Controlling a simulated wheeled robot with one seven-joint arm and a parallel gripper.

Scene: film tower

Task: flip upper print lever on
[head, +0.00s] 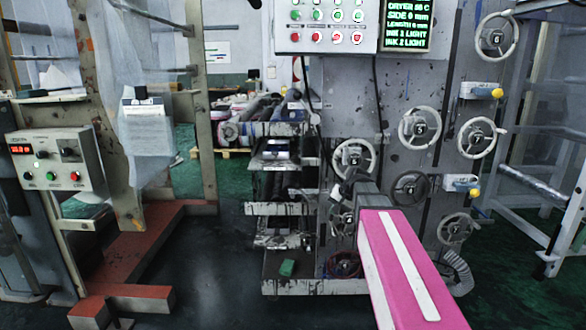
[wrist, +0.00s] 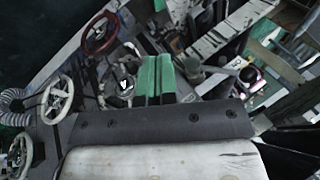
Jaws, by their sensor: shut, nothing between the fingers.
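Two white lever boxes with yellow knobs are on the right part of the grey machine panel in the head view. In the wrist view my gripper (wrist: 158,78) shows as two green fingers pressed together, empty. I cannot make out either lever in the wrist view.
Several numbered handwheels (head: 419,128) stick out from the panel near my arm. A button box (head: 320,26) and green-text display (head: 406,24) are above. A shelf cart (head: 278,209) stands left of the panel. Open dark floor (head: 200,265) lies left. The wrist view shows a red wheel (wrist: 101,33).

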